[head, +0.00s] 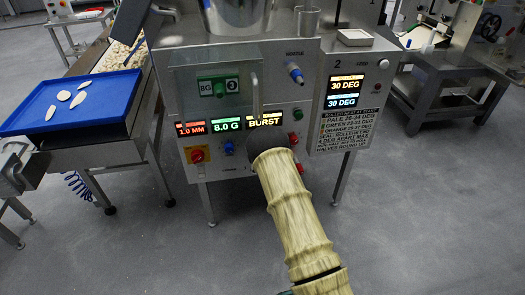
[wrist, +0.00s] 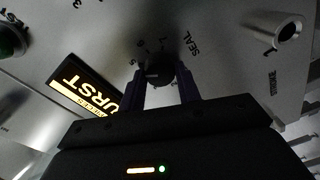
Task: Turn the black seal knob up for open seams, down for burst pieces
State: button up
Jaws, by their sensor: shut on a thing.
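The black seal knob (wrist: 157,70) shows in the wrist view on the machine's grey panel, with a SEAL label and small scale marks around it. My gripper (wrist: 160,86) has its two dark fingers on either side of the knob and is shut on it. The knob's exact setting is too dark to read. In the head view my arm hides the knob and the fingertips. A lit display (head: 265,122) just above reads BURST; part of it also shows in the wrist view (wrist: 85,90).
Other displays read 1.0 MM (head: 190,129) and 8.0 G (head: 228,125). A red knob (head: 197,155) and a blue knob (head: 228,148) sit left of my arm. Two lit screens (head: 344,92) at right read 30 DEG. A blue tray (head: 72,100) holds several pale pieces.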

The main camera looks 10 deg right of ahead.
jog(key=shift+a+f+n+h+b, duration=0.15)
jog(key=shift+n+b, duration=0.3)
jog(key=shift+n, duration=1.15)
jog(key=shift+d+f+n+h+b, duration=0.15)
jog(key=shift+n+b, duration=0.3)
jog(key=shift+n, duration=1.15)
jog(key=shift+a+r, duration=0.1)
jog(key=o, duration=1)
jog(key=shift+r, duration=0.1)
jog(key=shift+s, duration=0.1)
jog(key=s, duration=0.5)
jog(key=s+p, duration=0.1)
jog(key=s, duration=0.5)
jog(key=s+p, duration=0.1)
jog(key=s, duration=0.5)
jog(key=shift+s+r, duration=0.15)
jog(key=shift+r, duration=0.25)
